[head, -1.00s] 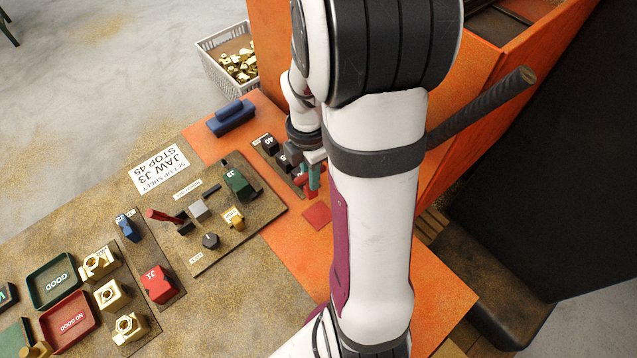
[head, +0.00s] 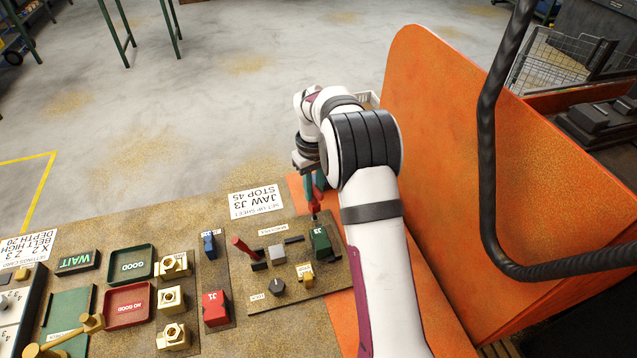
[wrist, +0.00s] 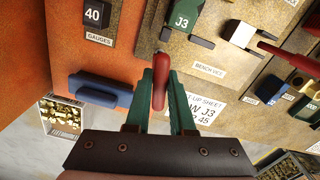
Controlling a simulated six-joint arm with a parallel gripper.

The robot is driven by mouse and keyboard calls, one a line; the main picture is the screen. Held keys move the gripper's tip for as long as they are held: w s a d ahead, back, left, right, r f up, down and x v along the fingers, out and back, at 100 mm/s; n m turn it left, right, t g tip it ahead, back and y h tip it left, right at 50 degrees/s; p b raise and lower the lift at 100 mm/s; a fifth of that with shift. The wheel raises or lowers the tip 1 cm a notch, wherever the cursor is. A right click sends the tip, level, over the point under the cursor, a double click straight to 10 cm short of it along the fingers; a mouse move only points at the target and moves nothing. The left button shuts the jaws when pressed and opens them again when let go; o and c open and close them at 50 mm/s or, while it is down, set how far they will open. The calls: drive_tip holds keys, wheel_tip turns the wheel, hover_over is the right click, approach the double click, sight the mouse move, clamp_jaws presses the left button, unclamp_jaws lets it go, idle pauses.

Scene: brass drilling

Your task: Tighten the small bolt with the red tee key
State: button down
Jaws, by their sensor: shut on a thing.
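My gripper (head: 314,183) is shut on the red tee key (head: 316,207), whose red grip also shows between the green fingers in the wrist view (wrist: 160,82). The key's lower end is close above this spot. I cannot tell whether it touches the bolt.
Another red-handled piece (head: 243,247) stands on the board, left of a grey block (head: 277,253). A dark knob (head: 278,287) and a brass part (head: 305,274) are nearby. A blue block (wrist: 100,90) and a gauge marked 40 (wrist: 97,14) lie left of my fingers.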

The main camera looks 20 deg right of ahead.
sight(314, 203)
drive_tip(key=shift+f, duration=0.5)
drive_tip(key=n, duration=1.5)
drive_tip(key=shift+f, duration=1.15)
idle(1.4)
